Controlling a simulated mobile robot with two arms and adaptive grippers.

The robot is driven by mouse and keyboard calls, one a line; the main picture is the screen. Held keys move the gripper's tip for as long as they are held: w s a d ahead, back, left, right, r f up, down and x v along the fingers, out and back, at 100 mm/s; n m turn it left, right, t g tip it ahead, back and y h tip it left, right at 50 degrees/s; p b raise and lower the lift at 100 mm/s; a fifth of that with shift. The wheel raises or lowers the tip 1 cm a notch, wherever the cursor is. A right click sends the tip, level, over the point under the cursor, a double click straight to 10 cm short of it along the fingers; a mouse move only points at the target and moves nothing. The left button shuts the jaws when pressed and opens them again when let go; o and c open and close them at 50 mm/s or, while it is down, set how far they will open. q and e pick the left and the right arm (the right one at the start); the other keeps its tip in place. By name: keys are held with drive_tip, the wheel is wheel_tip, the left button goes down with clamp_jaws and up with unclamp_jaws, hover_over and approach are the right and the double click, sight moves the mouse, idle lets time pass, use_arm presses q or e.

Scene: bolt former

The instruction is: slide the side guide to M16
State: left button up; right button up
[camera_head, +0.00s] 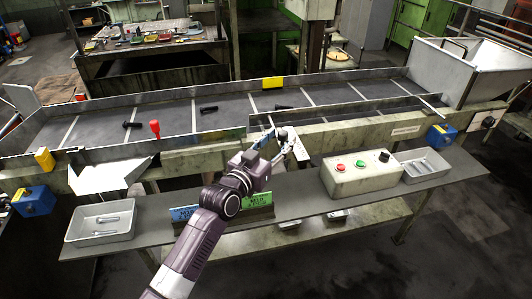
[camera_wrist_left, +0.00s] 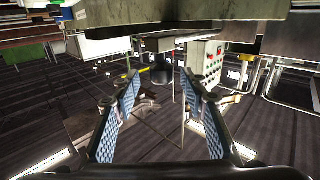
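The side guide (camera_head: 350,112) appears as a long thin metal rail along the near right half of the conveyor. My left gripper (camera_head: 282,143) is at its left end, at the conveyor's front edge. In the left wrist view the gripper (camera_wrist_left: 162,112) is open, with its two blue-padded fingers spread wide and nothing between the pads. A dark round knob (camera_wrist_left: 161,76) hangs below a metal beam just ahead, between the finger directions and apart from them. I cannot make out an M16 mark on the guide. My right gripper is not in view.
The conveyor (camera_head: 228,112) carries a few dark bolts. A hopper (camera_head: 470,75) stands at right.

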use_arm(q)
drive_tip(key=v, duration=0.9)
drive_tip(key=shift+s, duration=0.2)
drive_tip(key=shift+a, duration=0.1)
